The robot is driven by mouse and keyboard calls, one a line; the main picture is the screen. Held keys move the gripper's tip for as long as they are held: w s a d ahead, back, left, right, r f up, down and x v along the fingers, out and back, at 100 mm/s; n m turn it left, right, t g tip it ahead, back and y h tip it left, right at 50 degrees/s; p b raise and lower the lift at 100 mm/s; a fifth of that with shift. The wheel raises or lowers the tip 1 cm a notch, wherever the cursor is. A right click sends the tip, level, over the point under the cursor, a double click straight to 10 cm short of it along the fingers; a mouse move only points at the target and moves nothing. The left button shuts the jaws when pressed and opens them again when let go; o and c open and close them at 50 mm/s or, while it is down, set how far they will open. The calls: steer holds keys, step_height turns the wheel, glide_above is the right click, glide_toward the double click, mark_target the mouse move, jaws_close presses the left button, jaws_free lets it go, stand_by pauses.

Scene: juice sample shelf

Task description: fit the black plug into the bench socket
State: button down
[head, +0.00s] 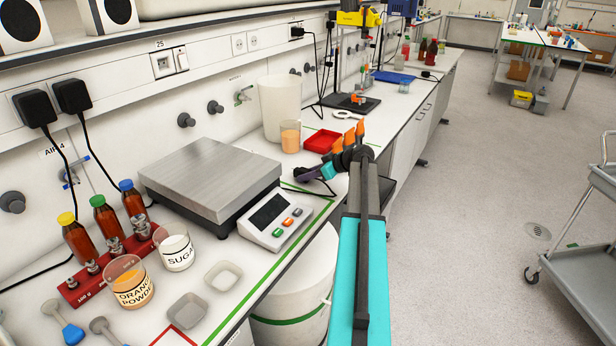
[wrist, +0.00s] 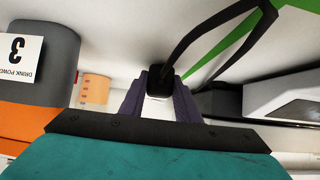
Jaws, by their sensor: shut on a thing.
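The black plug (wrist: 160,82) is gripped between my gripper's (wrist: 160,92) two purple fingers in the wrist view. Its black cable (wrist: 188,40) runs up and to the right. In the head view my gripper (head: 310,174) is over the bench's front part, just right of the balance and in front of the red tray. The plug is too small and dark to make out surely there. Bench sockets (head: 246,43) show in the white wall trunking, well behind and left of my gripper. The plug is apart from them.
A steel balance (head: 210,170) stands left of my gripper, the red tray (head: 321,141) and an orange beaker (head: 290,136) behind it. Two black plugs (head: 35,108) sit in the trunking at left. In the wrist view, a labelled grey-and-orange container (wrist: 40,85) is close by.

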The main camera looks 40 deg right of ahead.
steer(key=shift+r, duration=2.25)
steer(key=shift+r+p, duration=0.15)
steer(key=shift+p, duration=0.2)
